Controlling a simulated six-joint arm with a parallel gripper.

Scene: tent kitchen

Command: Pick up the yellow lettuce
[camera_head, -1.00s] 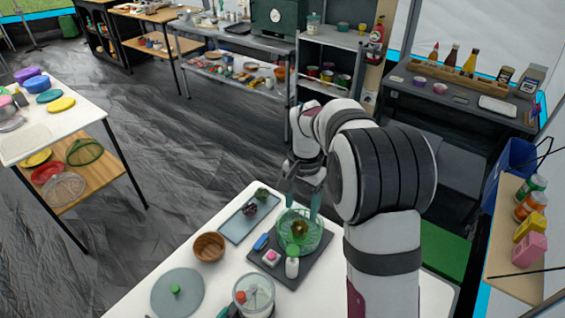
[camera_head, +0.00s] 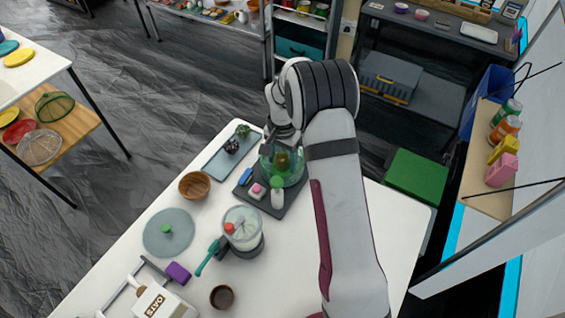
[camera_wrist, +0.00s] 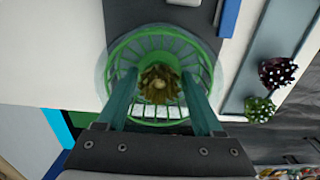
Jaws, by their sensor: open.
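The yellow lettuce (camera_wrist: 160,85), brownish-yellow and ruffled, sits inside a round green slotted basket (camera_wrist: 158,32) within a clear bowl. In the head view the lettuce (camera_head: 283,160) shows small in the basket (camera_head: 297,177), partly screened by my arm. My gripper (camera_wrist: 160,76) is open, with one teal finger on each side of the lettuce in the wrist view. The fingers reach over the basket, and gaps show between them and the lettuce. I cannot tell exactly how deep the fingertips are. In the head view my arm hides most of the gripper.
The basket stands on a dark board (camera_head: 294,200) with a green-capped bottle (camera_head: 278,195) beside it. A wooden bowl (camera_head: 195,185) and a lidded clear container (camera_head: 243,228) stand nearer. The white table's right side is mostly clear beyond my arm.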

